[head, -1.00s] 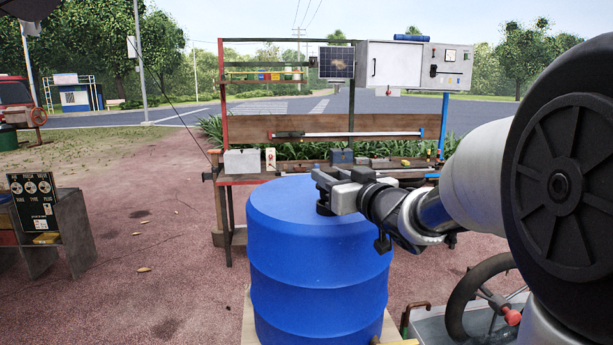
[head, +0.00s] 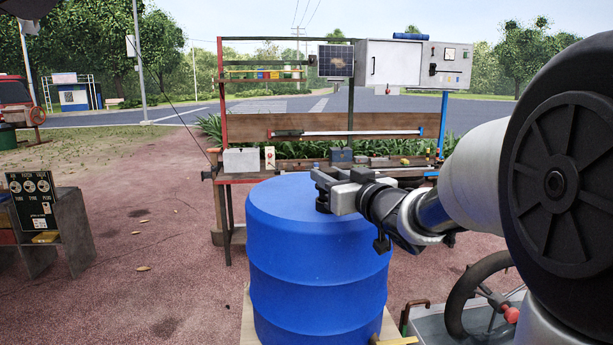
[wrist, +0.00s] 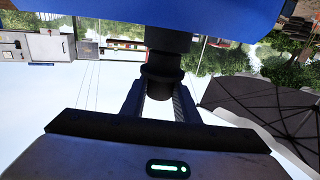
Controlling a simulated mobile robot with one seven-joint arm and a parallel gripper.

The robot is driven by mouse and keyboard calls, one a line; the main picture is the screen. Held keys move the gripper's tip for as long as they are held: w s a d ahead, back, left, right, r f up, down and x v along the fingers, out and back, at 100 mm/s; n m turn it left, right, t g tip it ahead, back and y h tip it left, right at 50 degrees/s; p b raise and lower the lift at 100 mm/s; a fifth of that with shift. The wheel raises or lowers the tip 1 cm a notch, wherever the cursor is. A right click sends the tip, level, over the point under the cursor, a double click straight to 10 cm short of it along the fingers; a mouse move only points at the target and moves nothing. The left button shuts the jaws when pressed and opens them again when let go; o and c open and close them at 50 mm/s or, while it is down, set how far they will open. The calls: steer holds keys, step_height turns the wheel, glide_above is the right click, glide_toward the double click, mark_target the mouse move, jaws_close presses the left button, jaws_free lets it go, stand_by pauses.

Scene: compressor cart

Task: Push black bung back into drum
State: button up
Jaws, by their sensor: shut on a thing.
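The blue drum (head: 318,260) stands upright on a pallet in the middle of the head view. My gripper (head: 332,191) is over the right part of its top. In the wrist view, which looks upside down, my gripper (wrist: 160,104) is shut on the black bung (wrist: 163,70), a stepped dark cylinder between the fingers. The bung's wide end meets the blue drum (wrist: 210,12) in the picture. How deep it sits, and the drum's hole, cannot be seen. In the head view, a small black part below the jaws looks close to or touching the drum top.
A workbench (head: 296,134) with a grey cabinet (head: 390,64) stands behind the drum. A low shelf with a black panel (head: 33,202) is at the left. A cart with a black wheel (head: 460,306) is at the lower right. The ground left of the drum is clear.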

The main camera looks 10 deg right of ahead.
steer(key=shift+f+b, duration=1.05)
steer(key=shift+f, duration=0.35)
steer(key=o, duration=1.1)
steer(key=shift+o, duration=0.2)
steer(key=shift+s, duration=0.1)
